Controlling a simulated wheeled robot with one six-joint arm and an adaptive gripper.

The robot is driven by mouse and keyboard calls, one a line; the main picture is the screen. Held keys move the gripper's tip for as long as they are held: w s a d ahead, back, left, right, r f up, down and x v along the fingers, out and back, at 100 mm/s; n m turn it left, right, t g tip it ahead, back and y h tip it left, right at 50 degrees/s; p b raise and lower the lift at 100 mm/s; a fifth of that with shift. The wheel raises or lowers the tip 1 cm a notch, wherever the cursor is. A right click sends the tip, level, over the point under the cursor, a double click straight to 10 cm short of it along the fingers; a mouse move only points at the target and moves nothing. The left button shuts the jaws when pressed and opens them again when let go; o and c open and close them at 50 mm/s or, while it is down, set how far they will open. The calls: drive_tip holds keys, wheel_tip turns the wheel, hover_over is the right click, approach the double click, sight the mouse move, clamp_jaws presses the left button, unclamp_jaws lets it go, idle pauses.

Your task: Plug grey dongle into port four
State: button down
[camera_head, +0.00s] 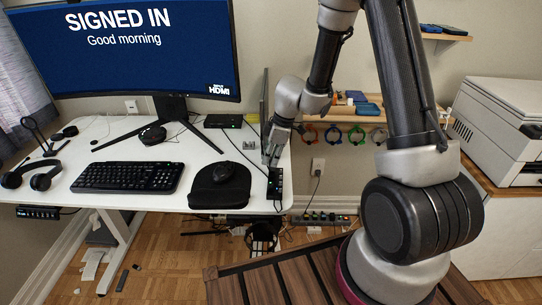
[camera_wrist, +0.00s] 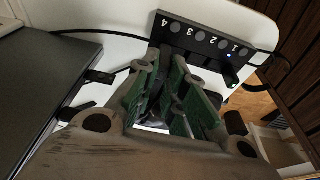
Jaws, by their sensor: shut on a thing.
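The black hub (camera_head: 276,187) lies at the right edge of the white desk. In the wrist view the hub (camera_wrist: 205,43) shows port numbers 4, 3, 2, 1 from left to right, upside down. A dark plug (camera_wrist: 231,75) with a green light sits at port one, and a blue light shines near it. My gripper (camera_head: 270,157) points down just above the hub; in the wrist view its green-padded fingers (camera_wrist: 170,80) are shut at the port four and three side. The grey dongle between the pads is mostly hidden, and I cannot tell if it touches the port.
A laptop or dark panel (camera_wrist: 45,85) with a small plugged stick (camera_wrist: 100,76) is left of my gripper. A black cable runs behind the hub. A printer (camera_head: 500,125) stands right.

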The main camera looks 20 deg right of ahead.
sight(280, 171)
drive_tip(key=shift+f, duration=0.15)
drive_tip(key=c, duration=1.4)
unclamp_jaws()
drive_tip(key=v, duration=1.2)
